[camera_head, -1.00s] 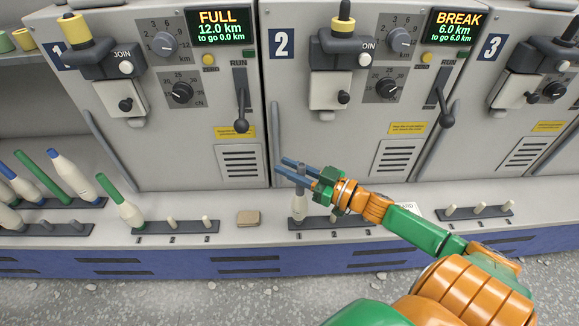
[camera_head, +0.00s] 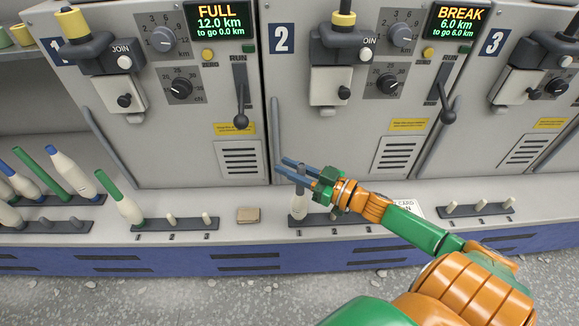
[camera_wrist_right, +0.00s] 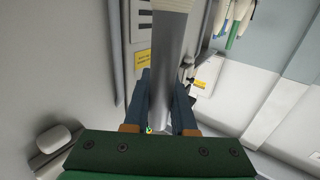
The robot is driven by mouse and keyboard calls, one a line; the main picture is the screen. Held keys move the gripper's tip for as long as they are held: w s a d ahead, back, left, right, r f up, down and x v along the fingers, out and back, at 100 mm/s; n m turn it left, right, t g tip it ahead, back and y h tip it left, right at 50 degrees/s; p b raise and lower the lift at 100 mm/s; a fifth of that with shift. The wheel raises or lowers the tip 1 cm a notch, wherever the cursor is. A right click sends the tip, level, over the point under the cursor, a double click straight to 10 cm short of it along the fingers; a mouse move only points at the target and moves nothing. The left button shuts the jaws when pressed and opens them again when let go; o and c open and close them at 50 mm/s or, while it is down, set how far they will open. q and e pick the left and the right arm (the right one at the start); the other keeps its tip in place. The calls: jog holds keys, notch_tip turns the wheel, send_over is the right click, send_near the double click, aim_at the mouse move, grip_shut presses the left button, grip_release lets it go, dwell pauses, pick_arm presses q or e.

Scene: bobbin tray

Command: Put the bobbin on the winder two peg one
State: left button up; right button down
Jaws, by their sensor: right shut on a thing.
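The bobbin (camera_head: 299,206) has a grey tube and a pale wound lower part. It stands upright at peg one, at the left end of the peg rail (camera_head: 340,228) in front of winder two (camera_head: 330,150). Peg one itself is hidden, and I cannot tell whether the bobbin's foot rests fully on the rail. My right gripper (camera_head: 300,174) reaches in from the right and is shut on the bobbin's grey tube near its top. In the right wrist view the tube (camera_wrist_right: 172,75) runs between the two blue fingers (camera_wrist_right: 163,108). My left gripper is not in view.
A green-tipped bobbin (camera_head: 124,204) stands on winder one's rail (camera_head: 190,224). More bobbins (camera_head: 70,172) with blue and green tubes stand at the far left. A small tan block (camera_head: 248,215) lies on the ledge left of the held bobbin. Winder three's rail (camera_head: 478,209) holds bare pegs.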

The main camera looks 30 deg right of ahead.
jog(key=c, duration=1)
grip_release()
jog(key=p+v, duration=0.5)
jog(key=v, duration=0.6)
